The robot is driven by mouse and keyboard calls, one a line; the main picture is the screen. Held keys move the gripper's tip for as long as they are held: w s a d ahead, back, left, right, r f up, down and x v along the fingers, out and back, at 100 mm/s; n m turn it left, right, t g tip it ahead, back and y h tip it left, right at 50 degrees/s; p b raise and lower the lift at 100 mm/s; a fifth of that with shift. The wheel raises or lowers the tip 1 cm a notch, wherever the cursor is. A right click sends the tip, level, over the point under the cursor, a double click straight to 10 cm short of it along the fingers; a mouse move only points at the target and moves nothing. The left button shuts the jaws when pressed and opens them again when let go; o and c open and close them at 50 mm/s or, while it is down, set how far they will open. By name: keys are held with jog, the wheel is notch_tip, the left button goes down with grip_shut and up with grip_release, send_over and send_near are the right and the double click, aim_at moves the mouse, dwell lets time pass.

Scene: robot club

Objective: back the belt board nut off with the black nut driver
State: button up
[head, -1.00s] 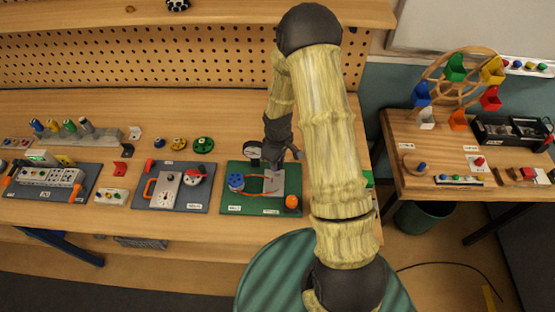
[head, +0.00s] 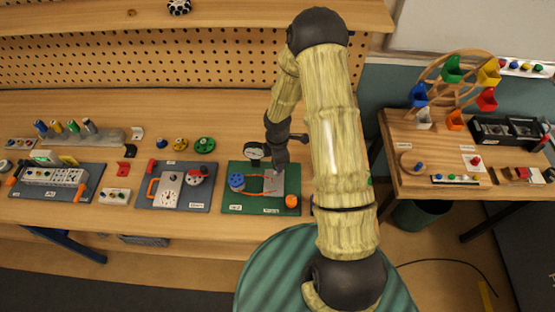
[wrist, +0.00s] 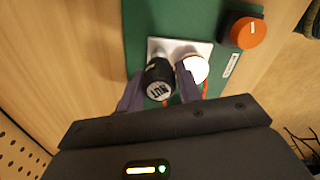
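The belt board (head: 232,205) is a green board on the workbench, with a blue pulley (head: 236,181), an orange knob (head: 291,201), an orange belt and a light grey plate (head: 275,187). My gripper (head: 278,168) is over the grey plate. In the wrist view, the black nut driver (wrist: 159,80), its round end marked NUT, stands between the two fingers of my gripper (wrist: 160,92), which look closed on its sides. A white round part (wrist: 197,68) sits beside it on the plate. The belt board nut is hidden from both views.
A grey board with a dial (head: 182,205) lies to the left. A rack (head: 106,136) with several coloured drivers is farther left. A side table (head: 398,180) is at right.

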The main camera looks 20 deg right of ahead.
jog(key=o, duration=0.3)
jog(key=shift+o, duration=0.2)
jog(key=m+b, duration=0.1)
jog(key=m, duration=0.3)
jog(key=shift+f+m, duration=0.1)
jog(key=shift+m, duration=0.2)
jog(key=m+b, duration=0.1)
jog(key=m, duration=0.7)
jog(key=shift+b, duration=0.35)
jog(key=shift+c, duration=0.2)
